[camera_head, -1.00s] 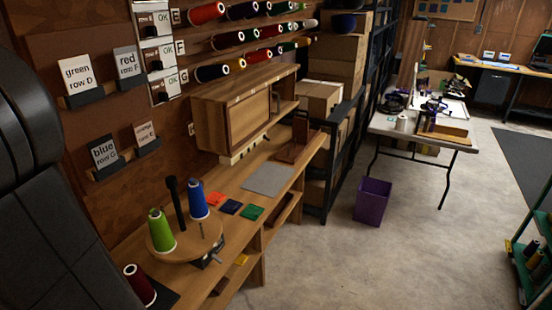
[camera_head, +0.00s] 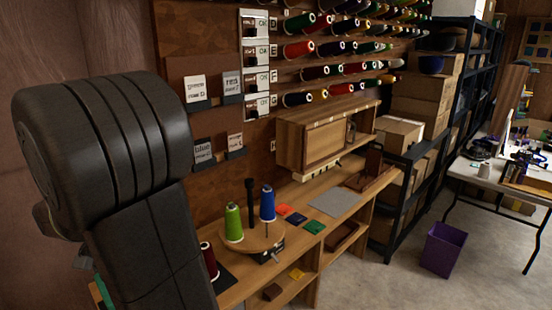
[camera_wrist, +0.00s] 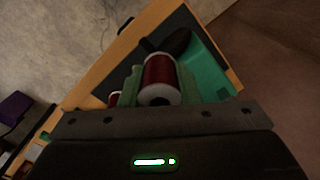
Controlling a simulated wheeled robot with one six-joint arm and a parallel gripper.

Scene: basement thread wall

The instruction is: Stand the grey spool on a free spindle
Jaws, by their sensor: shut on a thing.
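My gripper (camera_wrist: 160,88) is shut on a dark red spool (camera_wrist: 159,70) with a pale core in the wrist view. I cannot make out a grey spool in either current view. A round wooden spindle stand (camera_head: 252,240) sits on the bench in the head view. It bears a green cone (camera_head: 233,223) and a blue cone (camera_head: 267,203). A black post (camera_head: 251,200) rises behind them. A thin bare spindle (camera_head: 268,238) stands at the front. Another dark red spool (camera_head: 208,261) stands left of the stand. My gripper is hidden in the head view.
Orange, blue and green squares and a grey mat (camera_head: 335,204) lie on the bench. Spools fill wall pegs. A purple bin (camera_head: 443,250) stands on the floor. A green tray (camera_wrist: 212,68) lies beyond my gripper.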

